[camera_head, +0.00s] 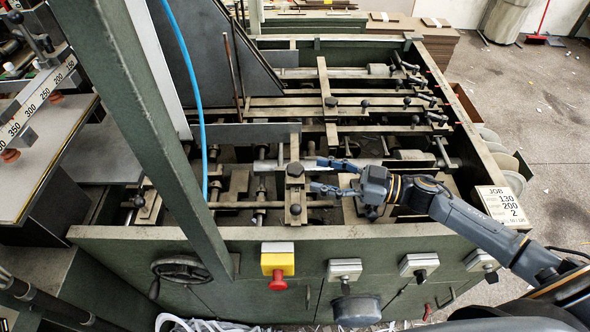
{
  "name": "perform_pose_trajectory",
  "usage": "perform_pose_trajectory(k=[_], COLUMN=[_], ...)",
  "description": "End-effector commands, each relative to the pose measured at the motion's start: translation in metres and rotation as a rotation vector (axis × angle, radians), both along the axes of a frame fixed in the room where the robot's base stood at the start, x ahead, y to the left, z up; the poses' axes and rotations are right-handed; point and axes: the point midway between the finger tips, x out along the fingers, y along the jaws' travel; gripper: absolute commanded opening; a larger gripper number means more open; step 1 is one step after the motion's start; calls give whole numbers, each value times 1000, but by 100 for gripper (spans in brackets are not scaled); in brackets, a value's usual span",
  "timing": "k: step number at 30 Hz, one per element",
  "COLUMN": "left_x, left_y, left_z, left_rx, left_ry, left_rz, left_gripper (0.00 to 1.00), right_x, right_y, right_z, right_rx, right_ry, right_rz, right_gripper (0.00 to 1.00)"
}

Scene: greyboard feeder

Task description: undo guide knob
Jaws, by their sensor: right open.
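A second small dark knob (295,209) sits lower on the same block. My right gripper (320,174) comes in from the right above the bed. Its two fingers are spread and point left toward the block, with nothing between them. The fingertips are just right of the knob; whether they touch anything is not clear. My left gripper is not in view.
The green feeder frame (400,238) surrounds rails and bars with several other dark knobs. A green post (140,110) and blue hose (190,70) rise at left. A red stop button (278,281) is in front.

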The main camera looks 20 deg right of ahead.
Motion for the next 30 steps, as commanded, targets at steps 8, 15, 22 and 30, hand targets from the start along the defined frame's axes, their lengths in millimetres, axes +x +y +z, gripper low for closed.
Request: perform_pose_trajectory(k=[8,15,22,30], left_x=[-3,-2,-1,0], left_y=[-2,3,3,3], left_z=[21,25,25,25], left_rx=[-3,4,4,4], left_ry=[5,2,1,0], left_rz=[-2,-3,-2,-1], left_gripper=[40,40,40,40], right_x=[24,32,33,33], right_y=[39,54,55,55], right_z=[6,3,2,2], right_rx=[5,3,1,2], right_ry=[-3,-2,-2,-2], right_rz=[-1,-1,0,-1], right_gripper=[59,59,59,6])
